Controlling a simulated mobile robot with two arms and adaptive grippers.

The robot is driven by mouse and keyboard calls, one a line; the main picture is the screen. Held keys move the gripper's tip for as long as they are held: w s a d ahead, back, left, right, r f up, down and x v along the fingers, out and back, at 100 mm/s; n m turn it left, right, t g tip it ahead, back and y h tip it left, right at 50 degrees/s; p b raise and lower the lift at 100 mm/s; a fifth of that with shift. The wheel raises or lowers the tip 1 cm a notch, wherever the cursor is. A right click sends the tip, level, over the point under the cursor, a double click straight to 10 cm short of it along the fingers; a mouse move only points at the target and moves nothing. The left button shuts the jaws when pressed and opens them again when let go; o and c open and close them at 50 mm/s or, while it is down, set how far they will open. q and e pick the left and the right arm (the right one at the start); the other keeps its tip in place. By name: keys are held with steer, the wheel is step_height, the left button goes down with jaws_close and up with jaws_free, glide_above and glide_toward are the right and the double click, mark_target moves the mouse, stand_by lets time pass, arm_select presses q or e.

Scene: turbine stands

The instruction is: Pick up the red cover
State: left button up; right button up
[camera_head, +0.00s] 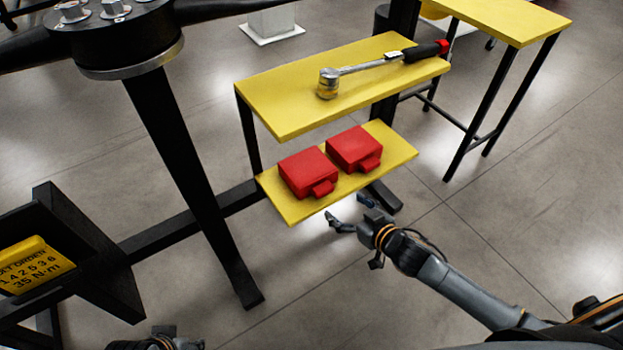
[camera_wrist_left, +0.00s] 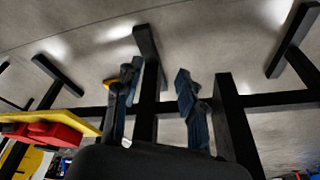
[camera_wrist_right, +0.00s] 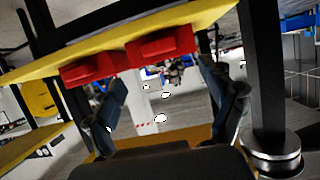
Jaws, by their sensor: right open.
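Two red covers, a left one (camera_head: 307,171) and a right one (camera_head: 354,148), sit side by side on the lower yellow shelf (camera_head: 293,211), each with a tab at the front. They also show in the right wrist view, as one red block (camera_wrist_right: 160,46) and another (camera_wrist_right: 91,68). My right gripper (camera_head: 349,211) is open and empty, just off the front edge of the lower shelf, apart from both covers. Its spread fingers show in the right wrist view (camera_wrist_right: 168,92). My left gripper (camera_wrist_left: 157,88) is open and empty; in the head view only part of that arm shows at the bottom left.
The upper yellow shelf (camera_head: 280,98) overhangs behind the covers and carries a torque wrench (camera_head: 372,65). A black turbine stand (camera_head: 185,160) with slanted legs is at left, near a yellow sign (camera_head: 35,268). Another yellow table (camera_head: 520,18) is at upper right. Floor at right is clear.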

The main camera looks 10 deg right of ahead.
mark_target(326, 193)
steer(key=b+x, duration=0.1)
steer(key=x, duration=0.3)
steer(key=shift+w+f, duration=0.25)
steer(key=x, duration=0.2)
steer(key=b+x, duration=0.1)
steer(key=x, duration=0.1)
steer(key=shift+s+f+b, duration=0.1)
steer(key=shift+f+b, duration=0.15)
steer(key=shift+b, duration=0.05)
steer(key=shift+w+a+f, duration=0.1)
steer(key=shift+w+f, duration=0.05)
steer(key=shift+w, duration=0.25)
steer(key=shift+w+a, duration=0.1)
steer(key=shift+w, duration=0.15)
arm_select(q)
steer(key=shift+w+d+r+t, duration=0.25)
steer(key=shift+w+r+t, duration=0.45)
steer(key=shift+w, duration=0.1)
arm_select(e)
steer(key=c, duration=1.7)
